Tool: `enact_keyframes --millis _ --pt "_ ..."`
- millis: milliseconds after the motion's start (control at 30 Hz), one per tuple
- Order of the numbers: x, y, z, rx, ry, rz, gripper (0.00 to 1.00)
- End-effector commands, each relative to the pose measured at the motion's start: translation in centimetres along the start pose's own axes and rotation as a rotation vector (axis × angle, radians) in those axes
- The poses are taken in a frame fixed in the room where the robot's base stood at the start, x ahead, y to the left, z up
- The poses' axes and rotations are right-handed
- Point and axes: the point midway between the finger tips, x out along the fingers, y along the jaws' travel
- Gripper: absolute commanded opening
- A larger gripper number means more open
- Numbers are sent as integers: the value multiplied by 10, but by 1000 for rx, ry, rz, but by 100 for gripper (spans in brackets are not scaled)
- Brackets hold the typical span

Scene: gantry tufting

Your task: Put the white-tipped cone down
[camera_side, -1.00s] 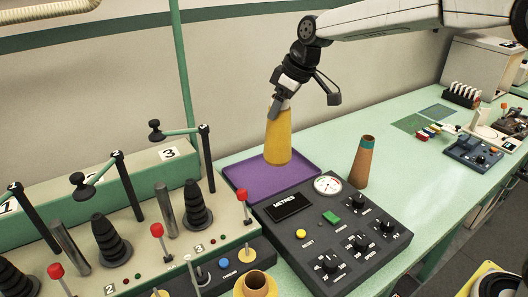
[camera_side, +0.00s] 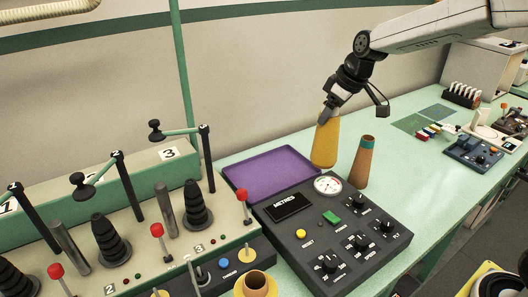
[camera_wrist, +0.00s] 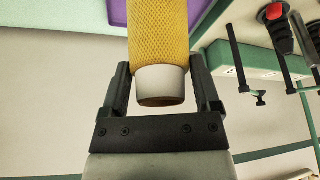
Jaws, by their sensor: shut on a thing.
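The white-tipped cone (camera_side: 325,143) is wound with yellow yarn and stands upright in my gripper (camera_side: 328,112), which is shut on its tip. In the wrist view the white tip (camera_wrist: 161,84) sits between the two fingers of my gripper (camera_wrist: 163,88), with the yellow yarn beyond it. In the side view the cone is just right of the purple tray (camera_side: 268,170), behind the dial of the metre box. I cannot tell whether its base touches the table.
A brown cone with a teal top (camera_side: 364,162) stands close to the right of the held cone. The metre box (camera_side: 330,235) is in front.

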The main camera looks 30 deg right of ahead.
Motion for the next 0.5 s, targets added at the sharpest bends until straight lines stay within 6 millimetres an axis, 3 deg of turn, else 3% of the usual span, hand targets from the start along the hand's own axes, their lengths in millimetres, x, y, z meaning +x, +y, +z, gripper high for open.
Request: enact_keyframes --millis 267,500 --pt "6 3 -6 0 0 0 4" --pt "27 13 -23 0 -1 -1 4"
